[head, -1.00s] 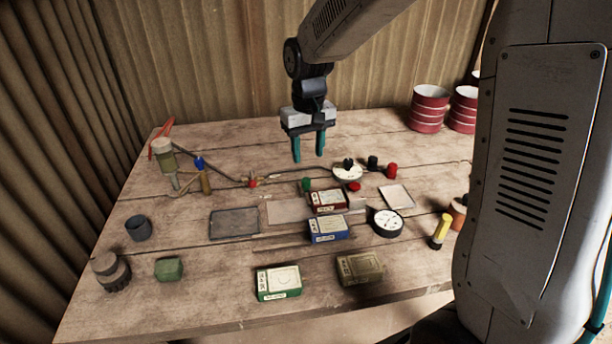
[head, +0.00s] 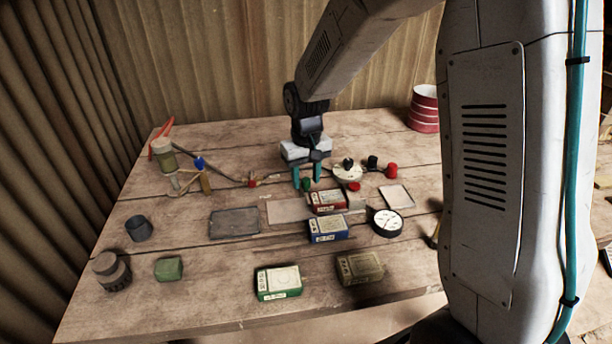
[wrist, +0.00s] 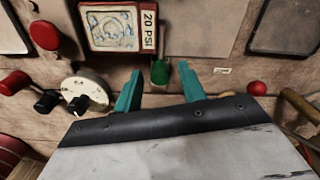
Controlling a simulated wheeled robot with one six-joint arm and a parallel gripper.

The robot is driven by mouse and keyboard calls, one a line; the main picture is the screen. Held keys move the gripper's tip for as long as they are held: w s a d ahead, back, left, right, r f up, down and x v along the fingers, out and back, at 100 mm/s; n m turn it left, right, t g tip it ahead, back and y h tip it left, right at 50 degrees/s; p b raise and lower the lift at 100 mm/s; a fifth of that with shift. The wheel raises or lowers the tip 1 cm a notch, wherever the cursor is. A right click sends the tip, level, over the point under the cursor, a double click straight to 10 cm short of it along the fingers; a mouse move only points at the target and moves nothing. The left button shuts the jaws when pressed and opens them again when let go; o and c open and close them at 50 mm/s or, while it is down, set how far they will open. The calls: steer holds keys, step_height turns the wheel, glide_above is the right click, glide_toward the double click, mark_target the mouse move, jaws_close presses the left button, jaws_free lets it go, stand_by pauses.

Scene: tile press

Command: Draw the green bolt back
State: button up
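The green bolt (head: 306,185) shows as a small green knob just left of the red-labelled box in the head view. In the wrist view the green bolt (wrist: 159,74) stands just below the "20 PSI" label. My gripper (head: 307,178) is low over the table with its teal fingers open. In the wrist view my gripper (wrist: 160,69) has one fingertip on each side of the bolt, with a gap on both sides. I cannot tell how deep the bolt lies between the fingers. The bolt's lower part is not clear.
The red-labelled box (head: 327,200) is close beside the bolt, with a blue box (head: 327,229) in front of it. A white dial (head: 347,172) and red knobs (head: 391,171) are to the right. A dark plate (head: 234,223) lies left.

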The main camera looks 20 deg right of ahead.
jaws_close()
steer(key=shift+w+d, duration=0.25)
steer(key=shift+w, duration=0.85)
steer(key=shift+w+d, duration=0.2)
steer(key=shift+w, duration=0.85)
steer(key=shift+o, duration=0.9)
jaws_free()
steer(key=shift+r, duration=0.1)
step_height(320, 180, up, 8)
steer(key=shift+f, duration=0.2)
